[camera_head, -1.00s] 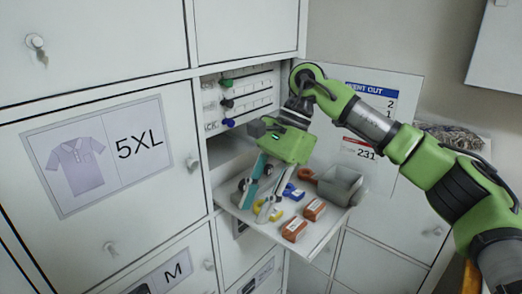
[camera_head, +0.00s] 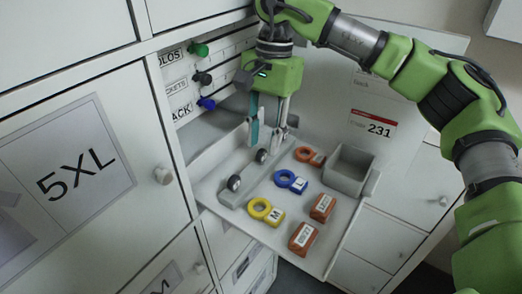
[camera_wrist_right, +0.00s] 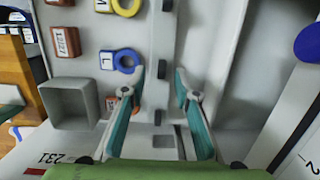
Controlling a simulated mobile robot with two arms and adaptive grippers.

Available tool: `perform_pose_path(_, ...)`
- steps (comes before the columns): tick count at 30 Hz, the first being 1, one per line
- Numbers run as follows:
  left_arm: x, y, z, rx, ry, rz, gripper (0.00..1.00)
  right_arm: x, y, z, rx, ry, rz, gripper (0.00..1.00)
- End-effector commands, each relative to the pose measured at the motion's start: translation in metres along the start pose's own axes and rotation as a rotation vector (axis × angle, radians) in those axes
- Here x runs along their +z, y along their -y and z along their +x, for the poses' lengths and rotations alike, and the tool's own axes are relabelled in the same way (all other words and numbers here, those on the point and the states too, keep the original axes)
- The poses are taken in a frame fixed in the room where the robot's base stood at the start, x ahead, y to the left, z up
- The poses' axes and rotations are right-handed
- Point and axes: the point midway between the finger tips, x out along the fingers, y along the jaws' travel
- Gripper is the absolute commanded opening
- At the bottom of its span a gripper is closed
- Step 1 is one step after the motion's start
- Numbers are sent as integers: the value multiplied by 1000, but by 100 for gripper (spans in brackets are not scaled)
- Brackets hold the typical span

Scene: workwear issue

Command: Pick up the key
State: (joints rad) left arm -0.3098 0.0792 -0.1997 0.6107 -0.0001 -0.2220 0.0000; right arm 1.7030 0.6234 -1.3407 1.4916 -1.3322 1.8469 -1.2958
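No plain metal key shape is clear to me. Ring-shaped coloured tags lie on the pulled-out grey tray (camera_head: 330,243): a yellow one marked M (camera_head: 265,211), a blue one marked L (camera_head: 290,181) and an orange one (camera_head: 309,156). The blue tag also shows in the right wrist view (camera_wrist_right: 122,62). A grey rail (camera_head: 236,200) with black round knobs lies left of them. My right gripper (camera_head: 267,142) points down over the rear of the tray, above the rail. Its teal-padded fingers are apart, with nothing held between them. My left gripper is out of view.
Two red-brown labelled blocks (camera_head: 303,237) (camera_head: 322,207) lie at the tray's front. A grey open bin (camera_head: 351,170) stands at its right. Coloured knobs (camera_head: 204,78) line the compartment's back. White locker doors (camera_head: 80,190) flank the tray; an open door (camera_head: 390,95) stands right.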

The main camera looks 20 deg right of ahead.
Motion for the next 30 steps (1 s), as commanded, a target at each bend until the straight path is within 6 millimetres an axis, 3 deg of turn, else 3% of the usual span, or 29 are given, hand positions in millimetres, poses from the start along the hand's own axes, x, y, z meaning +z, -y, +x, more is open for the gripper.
perform_pose_path(2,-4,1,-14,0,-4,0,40,3,0,9,4,1,1,28)
perform_pose_path(7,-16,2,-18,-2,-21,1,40,3,1,31,1,1,3,28)
perform_pose_path(15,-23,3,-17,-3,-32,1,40,2,1,35,-1,0,3,28)
perform_pose_path(18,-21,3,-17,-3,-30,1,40,2,1,35,-1,0,3,2)
perform_pose_path(19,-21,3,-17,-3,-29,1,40,2,1,35,-1,0,3,0)
perform_pose_path(30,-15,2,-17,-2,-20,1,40,2,1,34,-2,0,3,0)
